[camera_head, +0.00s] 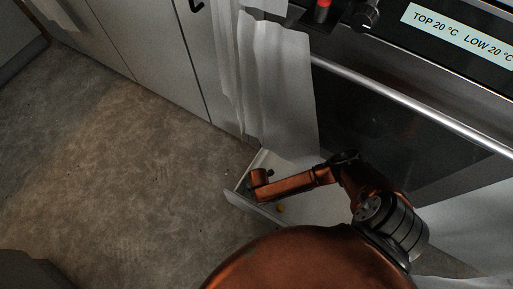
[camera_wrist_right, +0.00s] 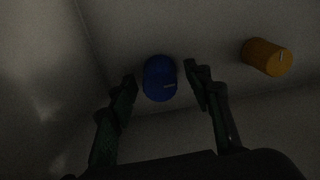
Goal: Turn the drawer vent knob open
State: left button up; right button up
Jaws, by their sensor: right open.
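The pulled-out drawer (camera_head: 240,201) is low under the oven in the head view. In the right wrist view, a blue knob (camera_wrist_right: 159,90) with a small pale mark sits on a grey surface. An orange knob (camera_wrist_right: 266,57) with a pale mark is to its right; a small orange thing (camera_head: 281,208) also shows in the drawer in the head view. My right gripper (camera_wrist_right: 160,75) is open, its fingers on either side of the blue knob, with no clear contact visible. In the head view my copper arm reaches over the drawer, and the fingers cannot be made out. My left gripper is out of view.
The oven door (camera_head: 370,125) with its steel handle (camera_head: 410,97) stands above the drawer. White cloths (camera_head: 275,85) hang beside it, close to my arm. A display panel (camera_head: 460,35) is at top right. The floor (camera_head: 110,170) at left is clear.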

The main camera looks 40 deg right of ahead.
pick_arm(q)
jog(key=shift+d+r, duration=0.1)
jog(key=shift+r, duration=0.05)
pick_arm(e)
jog(key=shift+c, duration=0.2)
jog(key=c, duration=1.1)
jog(key=shift+r+p, duration=0.1)
jog(key=shift+p, duration=0.2)
jog(key=shift+m, duration=0.4)
jog(key=o, duration=0.8)
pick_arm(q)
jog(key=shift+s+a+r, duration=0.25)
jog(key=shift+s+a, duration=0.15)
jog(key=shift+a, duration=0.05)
pick_arm(e)
jog(key=o, duration=0.3)
